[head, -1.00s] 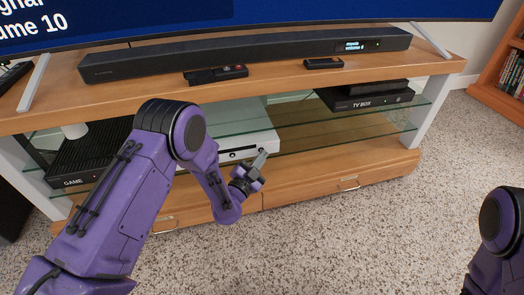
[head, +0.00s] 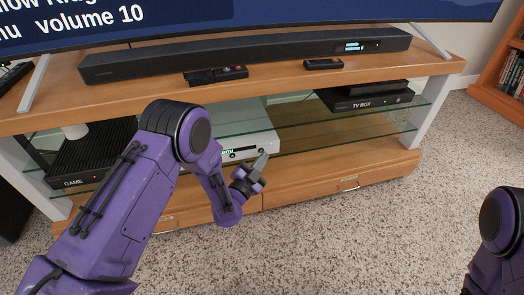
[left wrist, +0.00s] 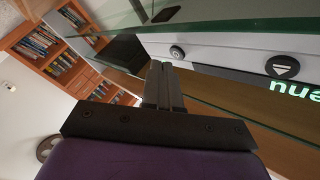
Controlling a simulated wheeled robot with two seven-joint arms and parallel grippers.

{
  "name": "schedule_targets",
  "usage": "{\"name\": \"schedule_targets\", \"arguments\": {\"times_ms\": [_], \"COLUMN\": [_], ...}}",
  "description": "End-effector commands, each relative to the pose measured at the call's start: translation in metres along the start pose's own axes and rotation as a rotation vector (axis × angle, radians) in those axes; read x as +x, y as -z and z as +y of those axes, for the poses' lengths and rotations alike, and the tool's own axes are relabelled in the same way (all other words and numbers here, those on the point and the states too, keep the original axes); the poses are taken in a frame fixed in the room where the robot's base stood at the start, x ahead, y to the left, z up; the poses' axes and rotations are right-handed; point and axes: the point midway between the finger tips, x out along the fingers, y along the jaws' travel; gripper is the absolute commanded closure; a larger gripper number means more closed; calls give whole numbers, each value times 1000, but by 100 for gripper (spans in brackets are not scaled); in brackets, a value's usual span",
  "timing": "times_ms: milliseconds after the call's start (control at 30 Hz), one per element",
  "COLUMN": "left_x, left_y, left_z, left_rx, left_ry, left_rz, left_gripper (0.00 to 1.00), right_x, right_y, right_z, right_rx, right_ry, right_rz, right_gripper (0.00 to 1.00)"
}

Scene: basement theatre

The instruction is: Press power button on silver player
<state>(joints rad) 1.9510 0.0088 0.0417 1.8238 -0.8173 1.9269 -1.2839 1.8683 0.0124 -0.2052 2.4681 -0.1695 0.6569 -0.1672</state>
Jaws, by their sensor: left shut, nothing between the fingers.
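The silver player (head: 258,136) sits on the glass shelf of the TV stand, partly hidden behind my left arm. Green text is lit on its front display. My left gripper (head: 263,156) is shut and empty, in front of the player's right end. In the left wrist view the fingertips (left wrist: 157,64) are close beside the power button; I cannot tell whether they touch anything. My right gripper is out of view.
A black game box (head: 88,155) is at the left of the shelf and a TV box (head: 366,98) at the right. Glass shelf edges (left wrist: 260,29) lie close to my left gripper. A soundbar (head: 240,55) and remotes (head: 215,75) are on top. Carpet in front is clear.

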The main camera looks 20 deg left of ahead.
Motion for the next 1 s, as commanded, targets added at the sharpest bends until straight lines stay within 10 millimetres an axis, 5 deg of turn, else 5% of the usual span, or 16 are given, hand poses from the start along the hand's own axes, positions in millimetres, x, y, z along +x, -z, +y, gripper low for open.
{"name": "schedule_targets", "arguments": {"times_ms": [333, 1000], "left_x": [-4, -44], "left_y": [4, 32], "left_z": [3, 32], "left_rx": [1, 1], "left_ry": [-1, 2], "left_rz": [0, -1], "left_gripper": [100, 100], "right_x": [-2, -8], "right_y": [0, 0], "right_z": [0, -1], "right_rx": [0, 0], "right_ry": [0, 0], "right_rz": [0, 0], "right_gripper": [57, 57]}}
